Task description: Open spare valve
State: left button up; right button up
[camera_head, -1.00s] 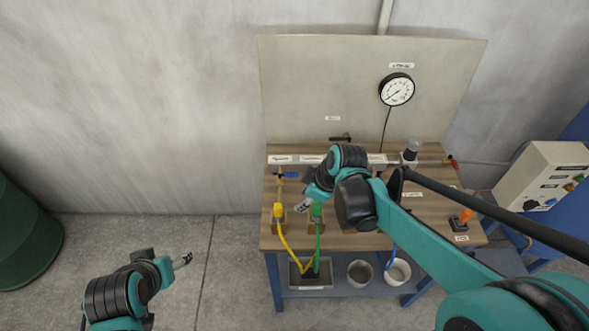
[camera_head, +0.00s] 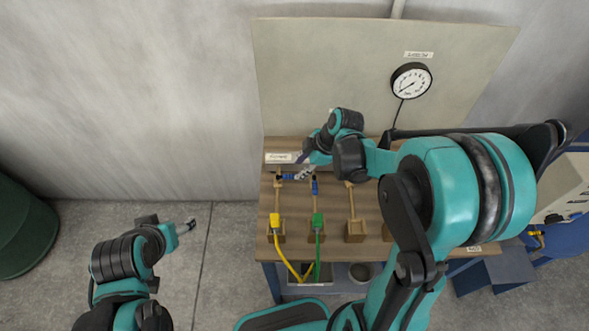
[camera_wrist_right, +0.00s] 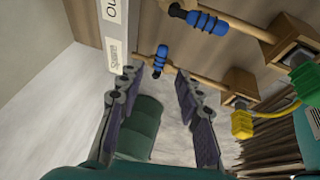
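The spare valve has a blue handle (camera_head: 288,177) that lies crosswise to its thin pipe, under the label reading "Spare" (camera_wrist_right: 113,60). The blue handle also shows in the right wrist view (camera_wrist_right: 160,60), ahead of the fingertips and roughly between them. My right gripper (camera_head: 304,172) is beside the handle; in the wrist view its fingers (camera_wrist_right: 155,95) are spread with nothing between them. A second valve's blue handle (camera_head: 315,186) lies along its pipe just right of it. My left gripper (camera_head: 190,225) is off to the left, away from the bench; its opening is too small to judge.
A yellow connector (camera_head: 275,221) and a green connector (camera_head: 318,222) with hoses stand at the bench's front. A gauge (camera_head: 411,80) hangs on the back panel (camera_head: 330,75). My right arm covers the bench's right part.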

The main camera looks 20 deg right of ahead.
aim_at(292, 176)
jog(key=b+x, duration=0.1)
jog(key=x, duration=0.4)
jog(key=shift+a+f, duration=0.15)
jog(key=shift+f, duration=0.2)
grip_shut()
